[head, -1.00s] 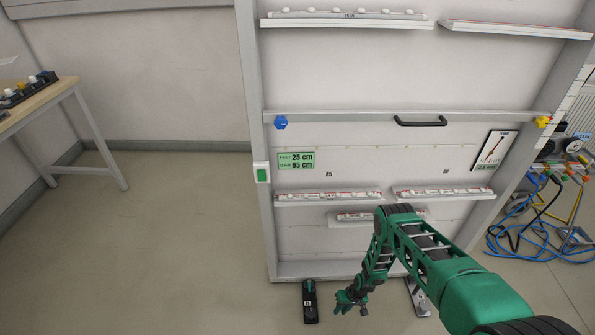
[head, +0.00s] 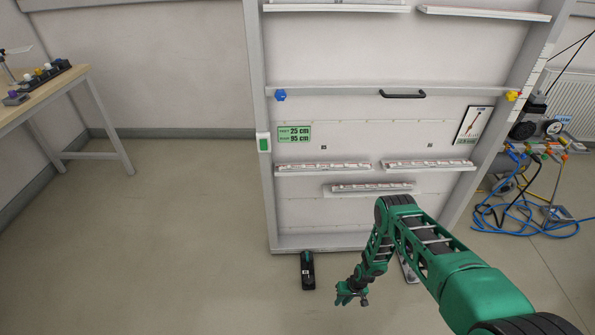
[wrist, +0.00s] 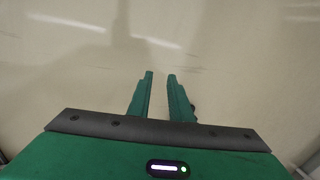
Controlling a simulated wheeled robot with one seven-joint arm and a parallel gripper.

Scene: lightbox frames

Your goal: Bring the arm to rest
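My green arm (head: 440,262) reaches in from the lower right in the head view, bends at an elbow and hangs downward. My gripper (head: 350,295) points down over the floor, in front of the lower edge of the white panel frame (head: 360,242). In the wrist view the two green fingers (wrist: 160,78) stand apart with a narrow gap between them. Nothing is held; only bare floor shows beyond the fingertips.
A black foot device (head: 308,271) stands on the floor left of my gripper; a metal one (head: 408,270) is partly behind my arm. Blue hoses (head: 530,222) and equipment are at right. A wooden table (head: 45,98) is at left. The floor (head: 170,230) at left is clear.

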